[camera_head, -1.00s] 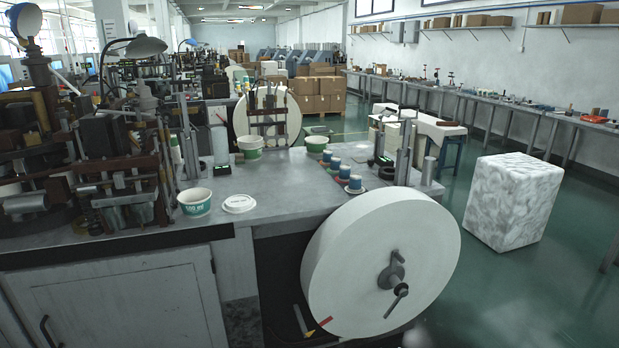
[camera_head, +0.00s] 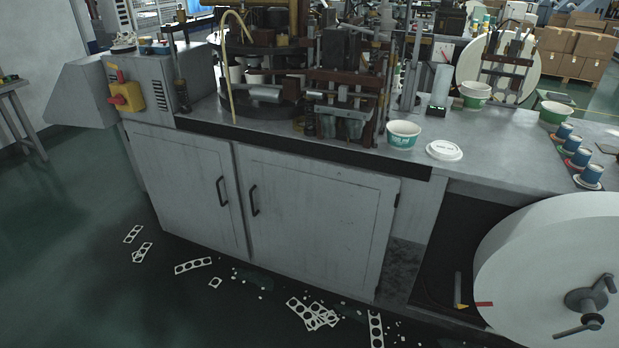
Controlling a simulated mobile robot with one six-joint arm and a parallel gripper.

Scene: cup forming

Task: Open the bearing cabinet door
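The grey cabinet under the machine bench has two shut doors side by side. The left door (camera_head: 188,190) has a dark bar handle (camera_head: 222,191) near its right edge. The right door (camera_head: 318,222) has a dark bar handle (camera_head: 254,200) near its left edge, and a hinge shows at its right edge. Neither door shows a label, so I cannot tell which one is the bearing cabinet door. My gripper is not in view.
Punched card scraps (camera_head: 315,314) litter the green floor before the doors. A large white paper roll (camera_head: 555,265) stands at the right. A control box (camera_head: 145,88) with a red and yellow switch is at the left end. The floor at the left is mostly clear.

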